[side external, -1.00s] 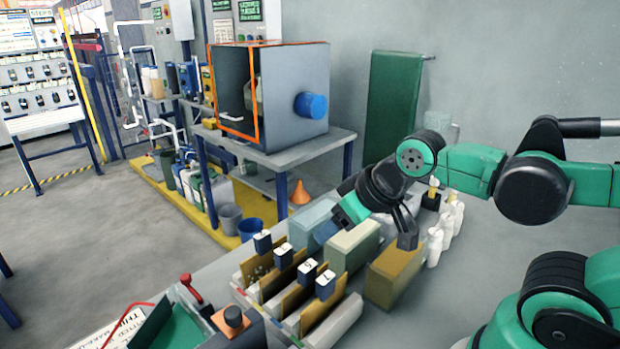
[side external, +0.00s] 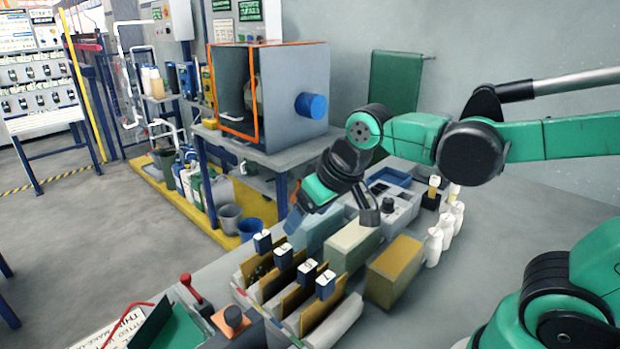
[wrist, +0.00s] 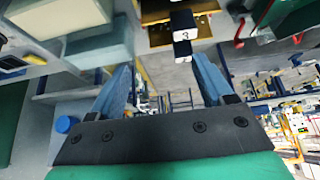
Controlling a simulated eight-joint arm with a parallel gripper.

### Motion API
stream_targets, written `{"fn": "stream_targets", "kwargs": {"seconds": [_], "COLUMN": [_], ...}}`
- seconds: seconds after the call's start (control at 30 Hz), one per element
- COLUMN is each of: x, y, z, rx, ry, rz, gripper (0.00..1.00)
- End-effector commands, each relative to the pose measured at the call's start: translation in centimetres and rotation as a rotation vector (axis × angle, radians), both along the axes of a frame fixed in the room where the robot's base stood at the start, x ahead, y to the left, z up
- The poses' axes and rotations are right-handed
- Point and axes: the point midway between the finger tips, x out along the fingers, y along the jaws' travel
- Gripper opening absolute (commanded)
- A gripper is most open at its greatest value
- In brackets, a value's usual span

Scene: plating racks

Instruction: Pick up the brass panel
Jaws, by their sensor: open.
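Several thin brass-coloured panels (side external: 292,297) stand upright in a pale slotted rack (side external: 334,322) at the front of the bench. Each has a dark blue clip (side external: 284,256) with a white marked top. Which one is the task's panel, I cannot tell. My gripper (side external: 293,221) is above and just behind the far-left end of the rack, apart from the panels. In the wrist view my gripper (wrist: 163,62) has its two blue fingers spread, with nothing between them. A marked clip (wrist: 182,34) and a brass panel (wrist: 156,38) show beyond the fingertips.
A pale green block (side external: 350,248) and a brass-coloured block (side external: 394,272) stand behind the rack. White bottles (side external: 433,247) are to the right. A red-handled lever (side external: 190,286) and an orange-topped block (side external: 232,318) stand at front left.

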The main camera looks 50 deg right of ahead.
Motion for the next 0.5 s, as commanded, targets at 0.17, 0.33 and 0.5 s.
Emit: {"fn": "stream_targets", "kwargs": {"seconds": [0.17, 0.33, 0.5], "x": [3.4, 5.0, 5.7], "y": [2.0, 3.0, 3.2], "z": [-0.5, -1.2, -2.3], "rx": [-0.004, -0.009, -0.01], "ry": [0.077, 0.118, 0.126], "rz": [0.002, -0.002, -0.005], "gripper": [0.74, 0.74, 0.74]}}
